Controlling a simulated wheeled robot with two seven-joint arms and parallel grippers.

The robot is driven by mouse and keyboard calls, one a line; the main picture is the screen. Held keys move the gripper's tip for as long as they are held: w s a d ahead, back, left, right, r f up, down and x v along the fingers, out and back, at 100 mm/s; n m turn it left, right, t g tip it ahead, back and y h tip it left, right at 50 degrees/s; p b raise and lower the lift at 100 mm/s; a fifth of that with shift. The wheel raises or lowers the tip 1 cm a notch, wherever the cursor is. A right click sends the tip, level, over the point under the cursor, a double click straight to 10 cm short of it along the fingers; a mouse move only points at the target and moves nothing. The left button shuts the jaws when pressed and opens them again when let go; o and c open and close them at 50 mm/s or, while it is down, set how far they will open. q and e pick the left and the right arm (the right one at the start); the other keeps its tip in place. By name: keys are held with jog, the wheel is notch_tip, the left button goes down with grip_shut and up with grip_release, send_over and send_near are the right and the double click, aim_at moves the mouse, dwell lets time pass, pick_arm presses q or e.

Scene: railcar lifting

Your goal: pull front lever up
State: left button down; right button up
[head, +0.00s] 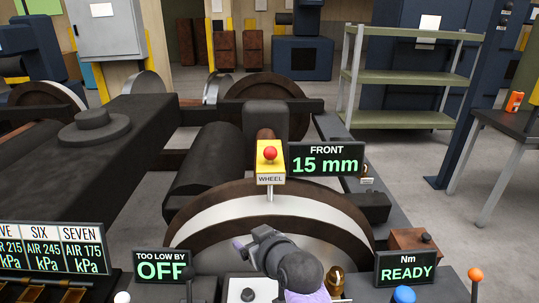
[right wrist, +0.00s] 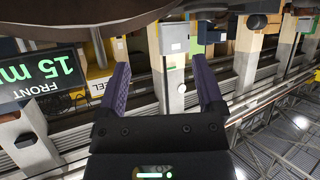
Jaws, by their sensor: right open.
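Several knobbed levers stand along the console at the bottom of the head view: a white knob (head: 122,297), a blue knob (head: 404,294) and an orange knob (head: 475,274). No label shows which one is the front lever. My right gripper (head: 243,243) is in front of the large wheel, between the white and blue knobs and apart from both. In the right wrist view its purple fingers (right wrist: 160,65) are spread with nothing between them. My left gripper is out of view.
A FRONT display (head: 326,160) reads 15 mm beside a yellow WHEEL box with a red button (head: 270,154). The wheel (head: 272,213) stands behind my right arm. Displays reading OFF (head: 162,269) and READY (head: 405,268) flank it.

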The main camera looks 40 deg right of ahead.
aim_at(272, 157)
jog(key=w+d+r+m+t+h, duration=0.35)
jog(key=d+r+m+h, duration=0.25)
jog(key=d+r, duration=0.4)
jog(key=b+x, duration=0.1)
jog(key=x, duration=0.4)
jog(key=b+x, duration=0.1)
jog(key=x, duration=0.2)
jog(key=shift+w+d+f+b, duration=0.25)
jog(key=shift+f+b, duration=0.1)
jog(key=shift+w+d, duration=0.3)
jog(key=shift+w, duration=0.25)
jog(key=shift+r, duration=0.15)
jog(key=c, duration=1.1)
grip_shut()
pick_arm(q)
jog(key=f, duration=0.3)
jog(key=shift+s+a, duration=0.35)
